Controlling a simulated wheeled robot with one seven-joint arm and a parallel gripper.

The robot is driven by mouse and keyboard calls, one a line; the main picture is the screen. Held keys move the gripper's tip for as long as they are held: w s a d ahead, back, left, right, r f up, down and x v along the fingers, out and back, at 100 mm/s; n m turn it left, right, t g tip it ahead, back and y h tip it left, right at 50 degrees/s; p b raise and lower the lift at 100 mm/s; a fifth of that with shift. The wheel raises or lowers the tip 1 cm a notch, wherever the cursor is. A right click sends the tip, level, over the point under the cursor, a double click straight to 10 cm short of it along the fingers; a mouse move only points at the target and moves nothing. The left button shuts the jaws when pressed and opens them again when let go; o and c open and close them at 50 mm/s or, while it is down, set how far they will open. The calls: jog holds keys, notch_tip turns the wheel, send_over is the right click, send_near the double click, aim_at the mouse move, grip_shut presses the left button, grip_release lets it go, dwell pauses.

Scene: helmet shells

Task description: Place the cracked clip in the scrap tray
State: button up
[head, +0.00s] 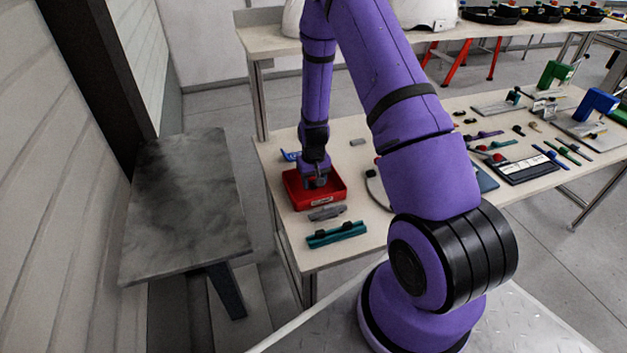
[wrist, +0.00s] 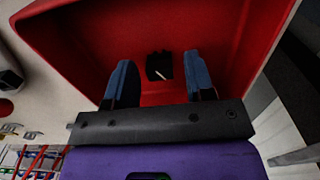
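The red scrap tray (head: 301,201) sits on the near left part of the workbench in the head view. In the wrist view its red floor and walls (wrist: 75,50) fill most of the picture. A small black clip (wrist: 159,66) with a pale streak lies on the tray floor, apart from both fingers. My gripper (wrist: 158,78) is over the tray with its two blue-grey fingers spread and nothing held between them. In the head view my gripper (head: 316,182) reaches down into the tray, and the clip is hidden there.
A grey part (head: 327,213) and a teal rack (head: 336,234) lie in front of the tray. A blue item (head: 291,156) is behind it. Small clips, tools and fixtures cover the bench to the right. A grey side table (head: 185,205) stands at left.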

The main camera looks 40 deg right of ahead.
jog(key=shift+r, duration=0.1)
notch_tip(320, 180, up, 12)
notch_tip(320, 180, up, 13)
jog(key=t, duration=0.1)
send_over(313, 181)
jog(key=s+a, duration=0.2)
jog(key=a, duration=0.2)
jog(key=s+a+r+n+t, duration=0.1)
jog(key=s+a+r, duration=0.15)
jog(key=r, duration=0.25)
jog(key=s+a+r+t, duration=0.1)
jog(key=s+r, duration=0.2)
jog(key=r, duration=0.2)
jog(key=s+a+r+n+t, duration=0.1)
jog(key=s+a+r, duration=0.2)
jog(key=s+r, duration=0.3)
jog(key=s+a+r+n+t, duration=0.1)
jog(key=s+r, duration=0.5)
jog(key=s, duration=0.8)
jog(key=shift+s+a, duration=0.15)
jog(key=shift+a, duration=0.75)
